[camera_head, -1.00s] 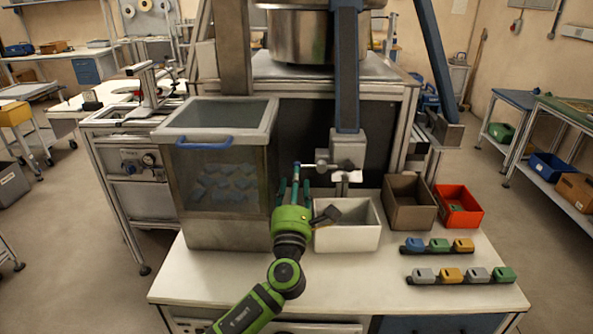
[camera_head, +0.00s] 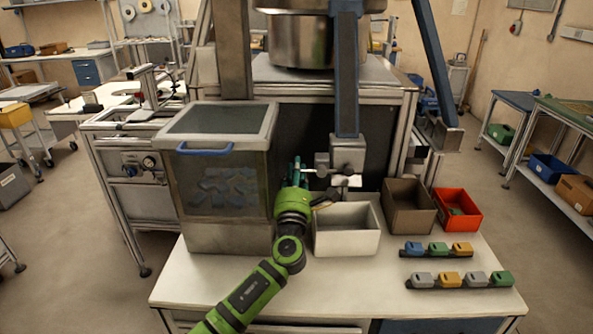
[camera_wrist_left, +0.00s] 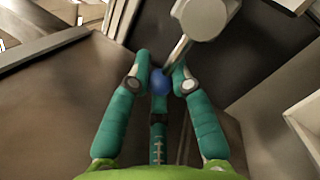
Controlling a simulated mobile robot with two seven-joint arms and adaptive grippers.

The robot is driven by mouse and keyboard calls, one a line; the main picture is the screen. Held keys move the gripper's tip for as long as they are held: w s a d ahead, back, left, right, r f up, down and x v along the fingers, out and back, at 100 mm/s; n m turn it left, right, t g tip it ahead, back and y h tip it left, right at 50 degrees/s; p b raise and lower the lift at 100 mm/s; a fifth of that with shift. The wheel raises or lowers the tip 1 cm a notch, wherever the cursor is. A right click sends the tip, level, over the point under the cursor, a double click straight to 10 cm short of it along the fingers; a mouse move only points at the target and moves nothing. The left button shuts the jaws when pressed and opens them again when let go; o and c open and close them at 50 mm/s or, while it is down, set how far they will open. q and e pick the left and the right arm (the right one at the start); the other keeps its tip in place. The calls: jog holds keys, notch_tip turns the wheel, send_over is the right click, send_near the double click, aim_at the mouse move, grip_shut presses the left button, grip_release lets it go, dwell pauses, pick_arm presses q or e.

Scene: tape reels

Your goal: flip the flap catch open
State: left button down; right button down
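The catch (camera_head: 322,162) is a small grey fitting beside a grey block at the foot of the blue upright. In the left wrist view its lever (camera_wrist_left: 178,52) runs from a round grey end to a blue ball knob (camera_wrist_left: 161,82). My left gripper (camera_head: 299,167) reaches up to the catch's left side. In the left wrist view its teal fingers (camera_wrist_left: 160,74) are partly closed around the knob, with small gaps seeming to show at the sides. Contact with the third finger behind the knob is unclear. The knob is hidden in the head view. My right gripper is not in view.
A clear-fronted bin (camera_head: 222,190) with a blue handle stands close left of my arm. A white box (camera_head: 345,243), a brown box (camera_head: 409,213) and a red box (camera_head: 458,212) stand to the right.

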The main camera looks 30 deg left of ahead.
pick_arm(q)
jog(key=f+n+y+b, duration=0.1)
jog(key=n+b, duration=0.1)
jog(key=shift+f+n+g, duration=0.1)
jog(key=shift+n+g, duration=0.2)
jog(key=shift+n+y, duration=0.4)
jog(key=shift+n, duration=0.4)
